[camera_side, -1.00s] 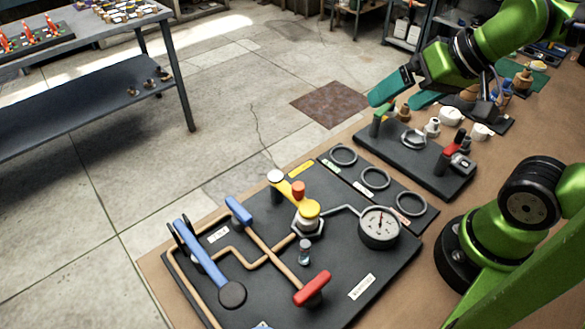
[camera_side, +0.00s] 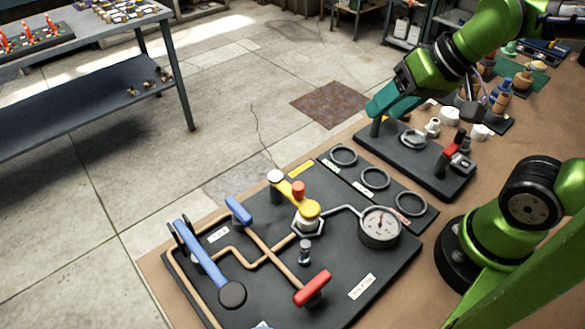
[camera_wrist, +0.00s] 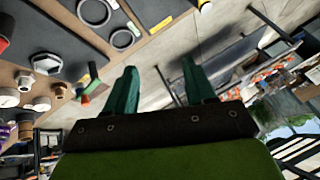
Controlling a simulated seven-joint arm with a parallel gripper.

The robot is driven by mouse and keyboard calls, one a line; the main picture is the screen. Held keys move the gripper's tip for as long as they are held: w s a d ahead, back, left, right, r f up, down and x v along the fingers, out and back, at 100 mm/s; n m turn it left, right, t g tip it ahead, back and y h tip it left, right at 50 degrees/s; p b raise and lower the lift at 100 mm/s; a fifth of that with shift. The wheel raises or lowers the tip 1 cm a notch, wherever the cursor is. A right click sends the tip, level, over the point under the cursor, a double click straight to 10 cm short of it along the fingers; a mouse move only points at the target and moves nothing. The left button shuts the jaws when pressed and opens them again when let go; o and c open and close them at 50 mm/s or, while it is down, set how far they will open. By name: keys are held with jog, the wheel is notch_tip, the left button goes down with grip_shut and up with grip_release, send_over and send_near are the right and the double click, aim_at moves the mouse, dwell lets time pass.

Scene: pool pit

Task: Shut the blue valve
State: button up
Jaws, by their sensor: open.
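Two blue handles show on the dark pipe board (camera_side: 335,292) in the side view. One is a long blue lever (camera_side: 201,254) at the left, running from a bracket down to a black round knob. The other is a short blue handle (camera_side: 238,210) at the upper left end of a copper pipe. I cannot tell which one is the blue valve. My gripper (camera_side: 388,100), with teal fingers, is far to the upper right of both, over the back end of the smaller dark plate. In the wrist view my gripper (camera_wrist: 157,70) is open, nothing between its fingers.
The smaller dark plate (camera_side: 405,160) holds a red-topped clamp (camera_side: 455,145). Loose fittings lie farther back.

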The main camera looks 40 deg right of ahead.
jog(key=w+a+f+m+g, duration=0.1)
jog(key=a, duration=0.1)
jog(key=w+a+f+m+g, duration=0.1)
jog(key=w+a, duration=0.1)
jog(key=w+a+f+m+g+y, duration=0.1)
jog(key=w+a, duration=0.1)
jog(key=shift+w+a+f+g, duration=0.1)
jog(key=shift+a+f+g, duration=0.1)
jog(key=shift+g, duration=0.1)
grip_shut()
jog(key=w+a+f+m+g+y, duration=0.1)
jog(key=w+a+f+m+g, duration=0.1)
jog(key=w+a+m, duration=0.2)
jog(key=shift+w+a+f+m+g, duration=0.35)
jog(key=shift+a+m, duration=1.35)
jog(key=shift+m, duration=2)
